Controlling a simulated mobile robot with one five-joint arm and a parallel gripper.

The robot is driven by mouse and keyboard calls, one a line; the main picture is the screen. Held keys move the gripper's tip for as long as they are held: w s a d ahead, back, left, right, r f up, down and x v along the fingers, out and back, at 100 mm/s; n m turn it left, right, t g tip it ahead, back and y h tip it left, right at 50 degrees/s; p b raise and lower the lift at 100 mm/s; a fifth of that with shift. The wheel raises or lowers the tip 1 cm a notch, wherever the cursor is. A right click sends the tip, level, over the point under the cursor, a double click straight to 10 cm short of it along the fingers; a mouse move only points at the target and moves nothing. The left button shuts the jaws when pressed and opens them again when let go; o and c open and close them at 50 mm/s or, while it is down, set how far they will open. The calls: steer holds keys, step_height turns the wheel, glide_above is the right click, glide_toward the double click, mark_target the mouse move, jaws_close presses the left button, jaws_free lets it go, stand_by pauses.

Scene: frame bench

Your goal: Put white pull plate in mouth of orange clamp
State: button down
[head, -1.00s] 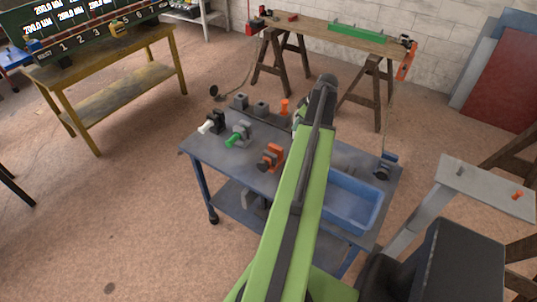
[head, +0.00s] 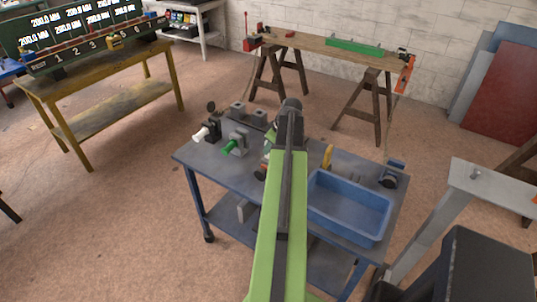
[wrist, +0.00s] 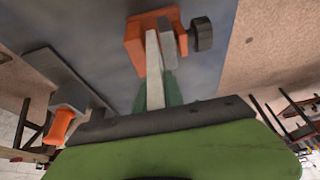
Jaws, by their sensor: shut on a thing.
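The white pull plate (wrist: 155,82) is a pale narrow bar in the wrist view. My gripper (wrist: 158,98), with green fingers, is shut on its near part. The plate's far end reaches the orange clamp (wrist: 134,45), between the orange body and a grey jaw (wrist: 170,38). I cannot tell whether it is fully inside the mouth or just over it. A dark screw knob (wrist: 202,34) is at the clamp's right. In the head view my arm hides the plate and nearly all of the clamp; only its dark knob (head: 261,173) shows left of the arm.
On the blue-grey table (head: 215,165) stand a clamp with a white handle (head: 203,133), one with a green handle (head: 236,143), and a blue tray (head: 350,205) to the right. The wrist view shows a grey part with an orange handle (wrist: 58,126) at lower left.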

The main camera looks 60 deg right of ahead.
steer(key=shift+f+b, duration=0.45)
steer(key=shift+f, duration=0.15)
steer(key=c, duration=1.5)
jaws_free()
steer(key=shift+o, duration=0.2)
steer(key=shift+r+p, duration=0.55)
steer(key=p+v, duration=1.1)
steer(key=v, duration=0.1)
steer(key=shift+r, duration=0.1)
